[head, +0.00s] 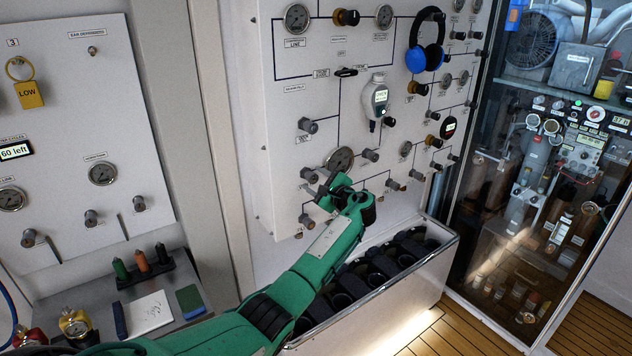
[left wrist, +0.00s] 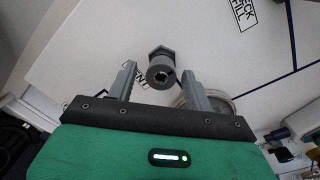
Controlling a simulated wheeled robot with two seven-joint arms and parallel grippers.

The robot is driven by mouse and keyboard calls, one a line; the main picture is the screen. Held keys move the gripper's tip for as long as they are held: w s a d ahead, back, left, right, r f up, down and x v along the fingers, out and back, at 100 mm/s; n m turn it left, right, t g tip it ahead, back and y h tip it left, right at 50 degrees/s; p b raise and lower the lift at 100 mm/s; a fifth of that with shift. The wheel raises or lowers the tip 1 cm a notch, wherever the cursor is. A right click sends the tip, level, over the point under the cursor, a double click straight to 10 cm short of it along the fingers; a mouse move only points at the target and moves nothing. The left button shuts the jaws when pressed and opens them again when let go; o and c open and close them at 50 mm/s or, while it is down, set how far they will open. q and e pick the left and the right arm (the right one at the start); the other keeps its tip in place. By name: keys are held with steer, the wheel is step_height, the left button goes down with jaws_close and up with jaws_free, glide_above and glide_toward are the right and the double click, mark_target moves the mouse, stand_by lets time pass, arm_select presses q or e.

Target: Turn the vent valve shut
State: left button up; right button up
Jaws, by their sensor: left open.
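In the left wrist view a dark grey round valve knob (left wrist: 160,73) stands out from the white panel, with a partly hidden label beside it that seems to read VENT. My left gripper (left wrist: 158,84) is open, its two fingers on either side of the knob, with gaps showing. I cannot tell how deep the knob sits between them. In the head view my left gripper (head: 322,186) is at the lower left of the fill panel (head: 285,120), beside a grey knob (head: 309,174). The fingers partly hide that spot. My right gripper is not in view.
A gauge (head: 339,160) sits just above my gripper, and other knobs surround it. Blue ear defenders (head: 425,45) hang higher up. An open bin (head: 415,282) of dark cylinders stands below. A glass-fronted cabinet (head: 545,150) is at right, a side panel (head: 80,120) at left.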

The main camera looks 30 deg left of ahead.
arm_select(q)
steer(key=b+v, duration=0.5)
steer(key=v, duration=0.8)
steer(key=shift+d, duration=0.4)
steer(key=shift+s+f, duration=0.1)
steer(key=shift+s, duration=0.05)
